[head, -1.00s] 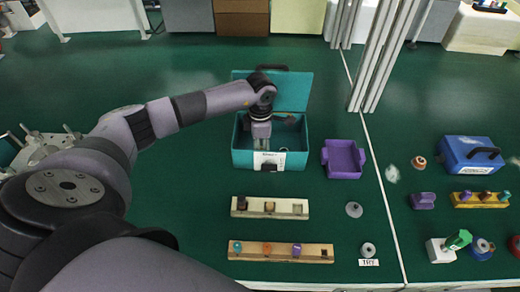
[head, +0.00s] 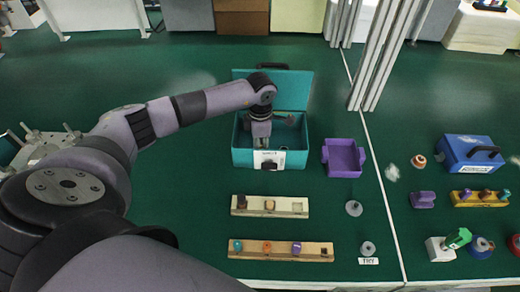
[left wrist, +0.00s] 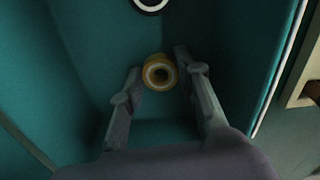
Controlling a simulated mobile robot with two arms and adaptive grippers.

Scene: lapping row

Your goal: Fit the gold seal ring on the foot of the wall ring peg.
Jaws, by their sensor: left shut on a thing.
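The gold seal ring (left wrist: 160,72) is between my left gripper's two fingertips in the left wrist view. My left gripper (left wrist: 160,75) is shut on it, inside the open teal box. In the head view my left gripper (head: 261,141) reaches down into the teal box (head: 242,158), and its fingertips are hidden behind the front wall. The ring does not show there. Two grey round-based pieces (head: 354,208) (head: 368,248) stand on the green surface to the right; I cannot tell whether either is the wall ring peg. My right gripper is not in view.
A dark ring with a pale rim (left wrist: 150,4) shows at the wrist view's top edge. A purple tray (head: 345,172) stands right of the box. Two wooden strips with small parts (head: 290,213) (head: 250,256) lie in front. A blue case (head: 470,153) stands far right.

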